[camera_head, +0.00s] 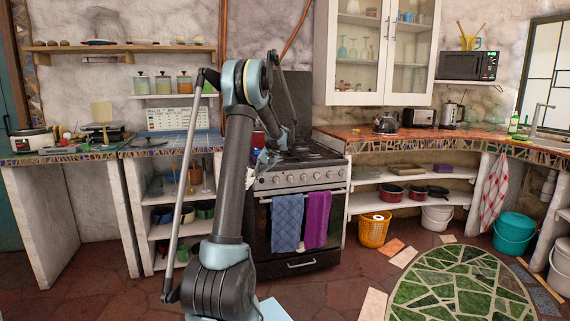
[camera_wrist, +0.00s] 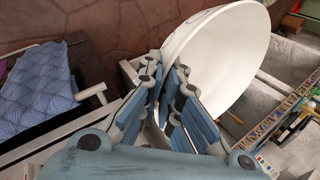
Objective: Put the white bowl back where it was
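The white bowl (camera_wrist: 225,60) fills the upper right of the wrist view, tilted with its pale inside showing. My gripper (camera_wrist: 168,98) has its two blue-padded fingers close together, with the bowl's near wall between them. It appears shut on that wall. In the head view my gripper (camera_head: 264,160) is in front of the stove's left side, near counter height. I cannot make out the bowl there; my arm hides part of that area.
The stove (camera_head: 300,178) has a blue towel (camera_head: 287,222) and a purple towel (camera_head: 317,219) on its handle. Left of it is a mosaic-edged counter (camera_head: 175,146) above open shelves. A kettle (camera_head: 385,124) and toaster (camera_head: 418,117) stand on the right counter.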

